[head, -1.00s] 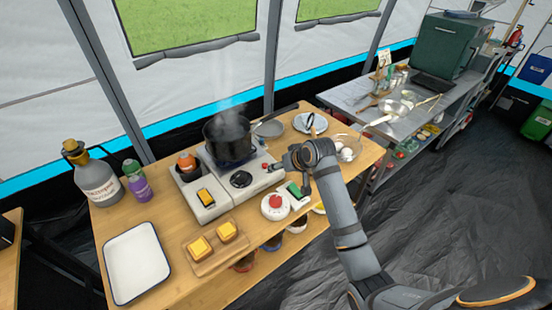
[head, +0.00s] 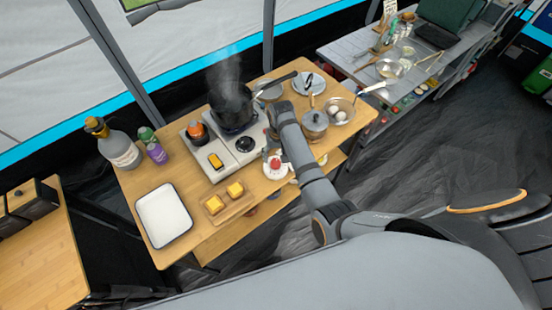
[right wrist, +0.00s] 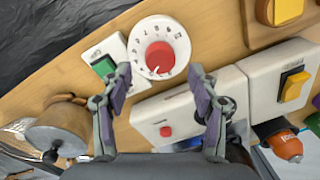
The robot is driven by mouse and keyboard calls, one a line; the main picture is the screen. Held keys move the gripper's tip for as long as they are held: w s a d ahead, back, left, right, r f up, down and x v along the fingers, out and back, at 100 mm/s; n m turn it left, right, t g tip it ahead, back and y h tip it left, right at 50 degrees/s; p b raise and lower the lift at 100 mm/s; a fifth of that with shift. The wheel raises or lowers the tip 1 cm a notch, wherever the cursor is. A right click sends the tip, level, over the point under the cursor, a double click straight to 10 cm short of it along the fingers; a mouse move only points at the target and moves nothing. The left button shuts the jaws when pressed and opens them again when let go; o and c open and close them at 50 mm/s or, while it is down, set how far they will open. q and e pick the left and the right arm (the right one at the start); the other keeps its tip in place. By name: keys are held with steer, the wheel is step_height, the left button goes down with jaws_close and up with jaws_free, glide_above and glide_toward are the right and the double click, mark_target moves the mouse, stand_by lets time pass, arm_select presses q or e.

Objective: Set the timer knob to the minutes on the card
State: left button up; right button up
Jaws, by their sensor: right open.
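The timer (head: 276,167) is a round white dial with a red knob at the front edge of the wooden table. In the right wrist view the timer (right wrist: 136,43) lies just beyond my fingertips, with small marks around its red knob (right wrist: 159,57) that I cannot read for certain. A pale line on the knob is near its lower side. My right gripper (right wrist: 161,83) is open and empty, its fingers apart on either side below the knob. In the head view my right arm partly hides the gripper. A small upright card (head: 389,8) stands on the far metal table; its writing is unreadable. My left gripper is out of view.
A green switch (right wrist: 103,66) sits beside the timer. A double hot plate (head: 214,161) with a steaming black pot (head: 232,106) is close by. A lidded pot (head: 314,124), a bowl of eggs (head: 339,110) and a white tray (head: 164,216) also stand on the table.

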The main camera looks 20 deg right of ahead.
mark_target(276, 163)
steer(key=shift+a+f, duration=0.1)
steer(key=shift+f, duration=1.8)
steer(key=shift+c, duration=0.5)
steer(key=c, duration=1.1)
steer(key=shift+o, duration=0.2)
steer(key=o, duration=1.2)
steer(key=shift+c, duration=0.2)
step_height(276, 163, up, 12)
steer(key=shift+d, duration=0.35)
